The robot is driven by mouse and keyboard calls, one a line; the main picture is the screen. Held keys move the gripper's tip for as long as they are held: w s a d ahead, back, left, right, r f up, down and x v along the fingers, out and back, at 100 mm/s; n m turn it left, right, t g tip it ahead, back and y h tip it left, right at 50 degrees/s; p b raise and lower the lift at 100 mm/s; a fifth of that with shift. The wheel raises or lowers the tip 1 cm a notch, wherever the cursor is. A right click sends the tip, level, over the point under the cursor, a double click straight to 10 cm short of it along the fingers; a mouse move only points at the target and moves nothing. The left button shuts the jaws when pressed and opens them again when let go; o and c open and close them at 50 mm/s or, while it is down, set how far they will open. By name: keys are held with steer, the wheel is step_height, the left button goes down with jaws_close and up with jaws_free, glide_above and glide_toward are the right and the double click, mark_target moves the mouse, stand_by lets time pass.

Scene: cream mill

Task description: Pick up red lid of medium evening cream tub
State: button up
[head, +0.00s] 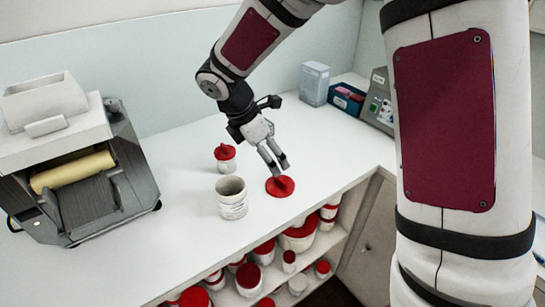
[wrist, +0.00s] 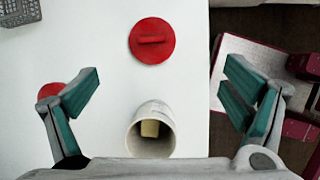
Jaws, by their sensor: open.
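A round red lid (head: 285,188) with a raised bar handle lies flat on the white counter; it also shows whole at the top middle of the wrist view (wrist: 140,52). An open white tub (head: 232,207) stands left of it, its label too small to read. In the wrist view the tub (wrist: 160,150) has something pale yellow inside. My gripper (head: 280,168) is above the counter, by the loose lid in the head view. In the wrist view my gripper (wrist: 161,80) has its fingers wide apart with nothing between them; the lid is beyond the fingertips.
A smaller tub with a red lid (head: 225,153) stands behind the open tub. A roller mill (head: 75,160) fills the left side. A box (head: 314,83), a blue bin (head: 345,100) and a grey device (head: 379,110) stand at the back right. Several tubs fill the shelf below.

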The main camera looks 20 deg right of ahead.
steer(key=w+f, duration=0.1)
steer(key=w, duration=0.1)
glide_toward(280, 179)
steer(key=shift+n, duration=0.4)
steer(key=x, duration=0.5)
steer(key=shift+r, duration=0.1)
steer(key=shift+p+x, duration=0.6)
steer(key=shift+x, duration=2.05)
steer(key=c, duration=0.8)
